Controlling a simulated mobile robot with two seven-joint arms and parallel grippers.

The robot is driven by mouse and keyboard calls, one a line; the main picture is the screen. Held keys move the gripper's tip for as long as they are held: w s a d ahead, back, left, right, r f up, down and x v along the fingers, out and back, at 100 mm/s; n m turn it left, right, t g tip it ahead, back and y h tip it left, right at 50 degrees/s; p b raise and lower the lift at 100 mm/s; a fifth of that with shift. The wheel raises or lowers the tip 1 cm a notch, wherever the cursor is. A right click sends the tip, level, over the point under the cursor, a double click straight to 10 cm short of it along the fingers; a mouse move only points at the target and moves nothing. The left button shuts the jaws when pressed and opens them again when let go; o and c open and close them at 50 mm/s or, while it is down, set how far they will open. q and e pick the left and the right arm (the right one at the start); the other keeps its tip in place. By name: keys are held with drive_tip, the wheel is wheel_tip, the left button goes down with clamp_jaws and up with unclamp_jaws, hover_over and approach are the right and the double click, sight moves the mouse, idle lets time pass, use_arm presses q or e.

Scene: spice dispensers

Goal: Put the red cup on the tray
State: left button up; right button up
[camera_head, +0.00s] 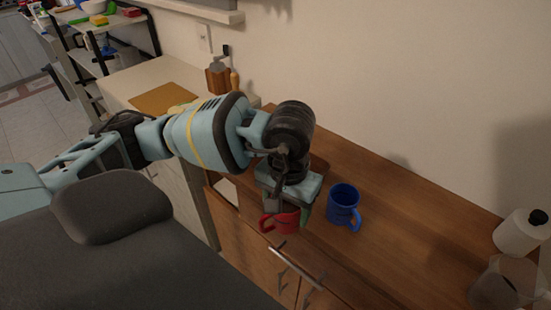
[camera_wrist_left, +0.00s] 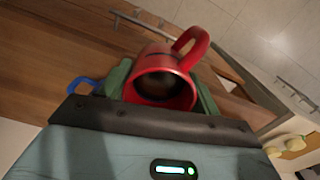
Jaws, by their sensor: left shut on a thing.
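The red cup (camera_head: 285,223) is between the fingers of my left gripper (camera_head: 284,207), which is shut on it. The cup is near the front edge of the wooden counter in the head view; whether it touches anything below cannot be told. In the left wrist view the cup (camera_wrist_left: 163,80) shows its open mouth between the green fingers, with its handle toward the upper right. A brown edge that may be the tray (camera_head: 319,164) shows just behind my gripper; most of it is hidden. My right gripper is not in view.
A blue mug (camera_head: 343,206) stands on the counter (camera_head: 400,235) just right of my left gripper. A white bottle (camera_head: 521,232) and a clear container (camera_head: 495,285) stand at the far right. The counter between them is clear. Drawer handles (camera_head: 297,264) line the front.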

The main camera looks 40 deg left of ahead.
use_arm(q)
drive_tip(key=w+a+r+n, duration=0.3)
drive_tip(key=w+a+n, duration=0.3)
drive_tip(key=w+n, duration=0.2)
drive_tip(key=w+a+r+n, duration=0.3)
drive_tip(key=w+a+n, duration=0.3)
drive_tip(key=w+n, duration=0.3)
drive_tip(key=shift+w+a+n+b, duration=0.2)
drive_tip(key=shift+n+b, duration=0.25)
drive_tip(key=shift+n, duration=1.15)
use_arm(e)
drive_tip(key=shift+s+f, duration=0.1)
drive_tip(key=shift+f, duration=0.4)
use_arm(q)
wheel_tip(320, 180, down, 6)
drive_tip(key=shift+f, duration=0.1)
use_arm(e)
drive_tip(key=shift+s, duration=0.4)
use_arm(q)
wheel_tip(320, 180, down, 3)
drive_tip(key=shift+f, duration=0.3)
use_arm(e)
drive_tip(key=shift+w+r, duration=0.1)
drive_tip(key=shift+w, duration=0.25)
